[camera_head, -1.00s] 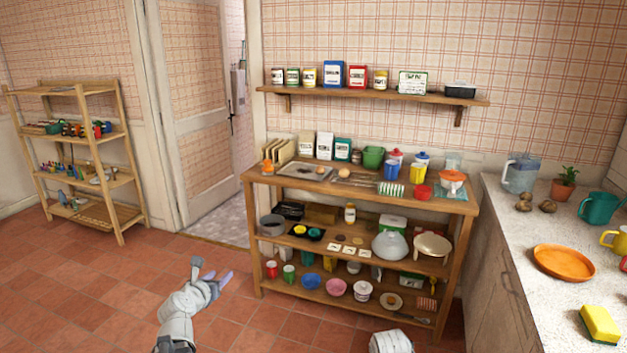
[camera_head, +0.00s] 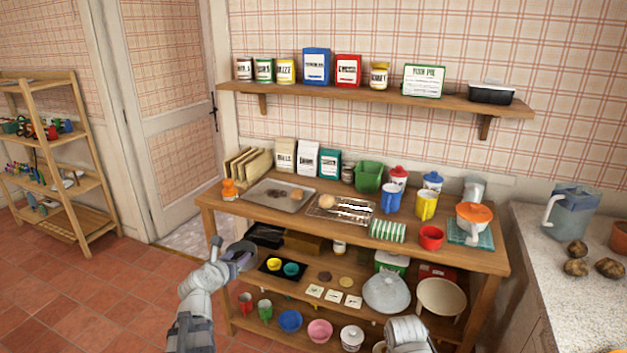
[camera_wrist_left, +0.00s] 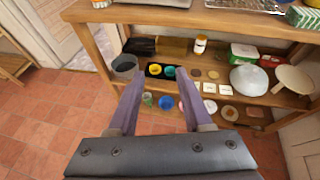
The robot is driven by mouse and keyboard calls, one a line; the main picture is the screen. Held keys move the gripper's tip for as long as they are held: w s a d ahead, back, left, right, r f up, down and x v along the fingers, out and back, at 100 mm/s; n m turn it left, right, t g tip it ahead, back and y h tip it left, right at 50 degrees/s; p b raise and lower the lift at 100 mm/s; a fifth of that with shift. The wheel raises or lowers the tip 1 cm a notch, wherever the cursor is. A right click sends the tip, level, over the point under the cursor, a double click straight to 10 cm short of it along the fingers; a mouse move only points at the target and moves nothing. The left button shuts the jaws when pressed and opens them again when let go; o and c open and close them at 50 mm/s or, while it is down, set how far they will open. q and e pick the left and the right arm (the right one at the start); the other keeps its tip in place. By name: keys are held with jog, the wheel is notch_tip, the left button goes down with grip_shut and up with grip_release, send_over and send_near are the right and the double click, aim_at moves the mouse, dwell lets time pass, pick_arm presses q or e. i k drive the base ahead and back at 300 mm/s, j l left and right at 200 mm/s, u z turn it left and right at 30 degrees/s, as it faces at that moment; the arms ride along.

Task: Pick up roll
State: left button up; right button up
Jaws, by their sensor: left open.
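A round tan roll (camera_head: 326,201) sits on a wire rack (camera_head: 350,216) on the wooden table's top shelf in the head view. A smaller brownish round item (camera_head: 297,194) lies on the grey baking tray (camera_head: 262,203) to its left. My left gripper (camera_head: 230,252) is in front of the table's left end, below the top, left of and lower than the roll. Its fingers are apart and empty in the left wrist view (camera_wrist_left: 158,77). That view faces the lower shelves; the roll is not seen there. Only a pale part of my right arm shows; its gripper is out of view.
A wall shelf (camera_head: 380,101) hangs behind.

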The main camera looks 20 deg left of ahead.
aim_at(297, 194)
jog(key=i+l, duration=0.1)
jog(key=i, duration=1.05)
